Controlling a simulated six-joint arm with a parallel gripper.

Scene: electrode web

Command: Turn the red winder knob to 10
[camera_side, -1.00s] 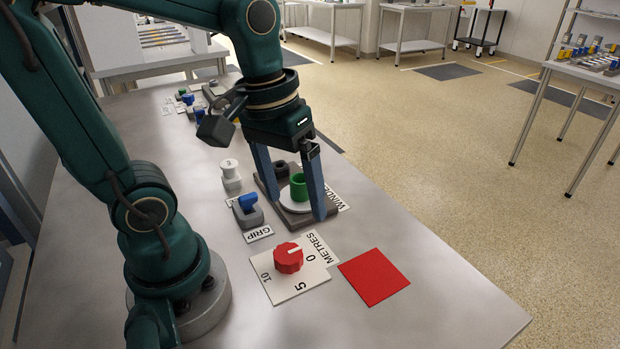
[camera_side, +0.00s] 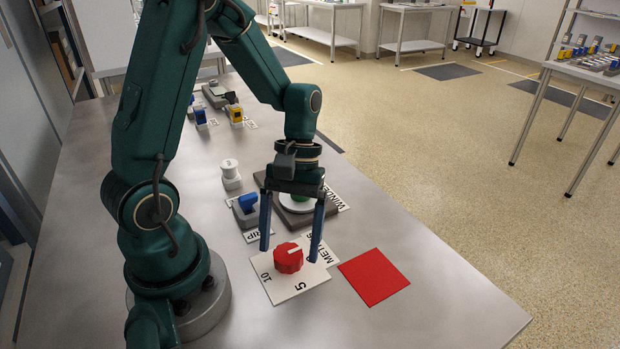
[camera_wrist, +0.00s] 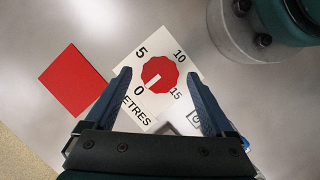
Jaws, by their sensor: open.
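The red winder knob (camera_side: 288,258) sits on a white dial plate (camera_side: 286,292) near the front of the bench. In the wrist view the knob (camera_wrist: 160,75) shows a white pointer mark aimed at the 0; the 5, 10 and 15 are also readable there. My gripper (camera_side: 290,254) points down, open and empty, at the knob. In the wrist view the knob lies between the two fingertips of my gripper (camera_wrist: 158,74), with a gap on each side. I cannot tell whether the fingertips are level with the knob or above it.
A flat red square (camera_side: 374,276) lies right of the dial. Behind are the dark winder base (camera_side: 322,213) with a white disc, a grey block with a blue switch (camera_side: 247,205), and a white knobbed post (camera_side: 230,174). The bench front is clear.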

